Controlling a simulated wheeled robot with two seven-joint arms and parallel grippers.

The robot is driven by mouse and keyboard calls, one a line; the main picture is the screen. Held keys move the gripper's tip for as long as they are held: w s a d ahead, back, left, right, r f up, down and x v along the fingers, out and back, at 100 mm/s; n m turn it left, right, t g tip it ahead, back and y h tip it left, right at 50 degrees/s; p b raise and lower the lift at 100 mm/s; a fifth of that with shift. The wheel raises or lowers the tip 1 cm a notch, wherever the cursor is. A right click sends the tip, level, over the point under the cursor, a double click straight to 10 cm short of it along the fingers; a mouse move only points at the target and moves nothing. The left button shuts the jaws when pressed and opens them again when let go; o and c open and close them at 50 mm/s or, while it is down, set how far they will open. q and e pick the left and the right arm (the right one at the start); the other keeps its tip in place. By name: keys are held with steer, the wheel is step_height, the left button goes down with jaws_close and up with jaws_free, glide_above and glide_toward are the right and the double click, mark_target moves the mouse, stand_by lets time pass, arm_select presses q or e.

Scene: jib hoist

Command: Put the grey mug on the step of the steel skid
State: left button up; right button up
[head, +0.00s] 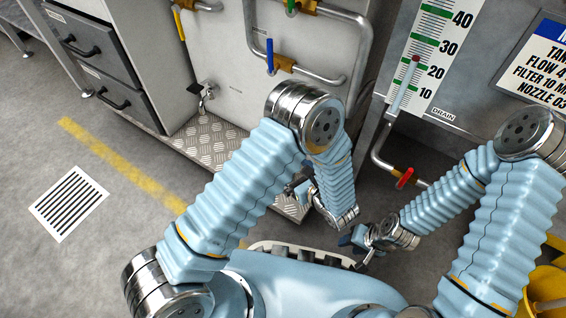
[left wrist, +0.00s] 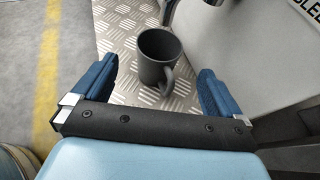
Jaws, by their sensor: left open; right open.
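The grey mug (left wrist: 153,72) stands upright on the diamond-plate step (left wrist: 118,35) of the steel skid, its handle toward the lower right in the left wrist view. My left gripper (left wrist: 158,80) is open, with its blue fingers apart on either side of the mug; neither visibly touches it. In the head view the step (head: 212,140) shows below the skid's panel (head: 222,72), and my left arm covers part of it. I cannot make out the mug there. My right gripper (head: 358,247) is open and empty, low in the middle, away from the step.
A tap (head: 205,95) juts out above the step. Pipes with a blue-handled valve (head: 270,55) and a red-handled valve (head: 404,178) are nearby. A drawer cabinet (head: 95,55) stands at the left. A floor grate (head: 68,203) and yellow line (head: 115,155) lie on open floor.

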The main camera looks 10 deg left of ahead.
arm_select(q)
steer(key=v, duration=0.3)
stand_by(1.4)
